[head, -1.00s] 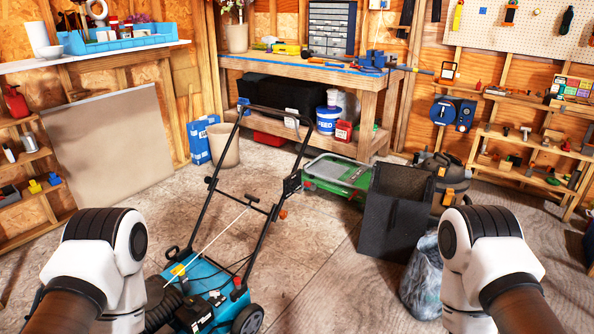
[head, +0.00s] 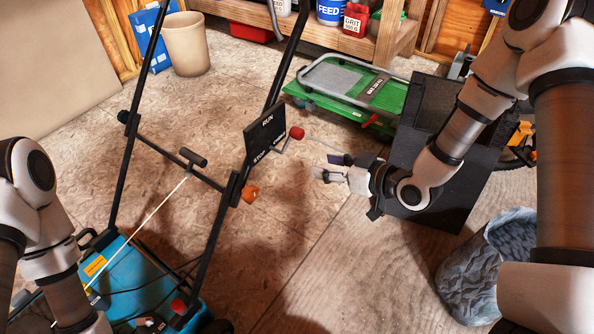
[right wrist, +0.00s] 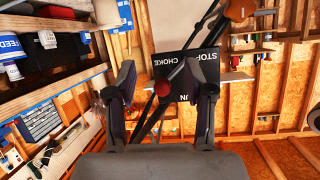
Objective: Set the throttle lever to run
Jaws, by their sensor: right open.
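The mower's black throttle plate (head: 264,138) is on the handle bar in the head view, with RUN at its top and STOP and CHOKE lettering lower down. The throttle lever's red knob (head: 297,132) stands at the plate's right edge; I cannot tell which mark it is set to. My right gripper (head: 328,168) is open and empty, to the right of and below the knob, apart from it. In the right wrist view the red knob (right wrist: 161,88) shows between the spread fingers, in front of the plate (right wrist: 203,75). My left gripper is out of view.
An orange knob (head: 251,194) is lower on the handle bar, and a pull handle (head: 193,157) sits on the crossbar. The blue mower deck (head: 130,275) is below.

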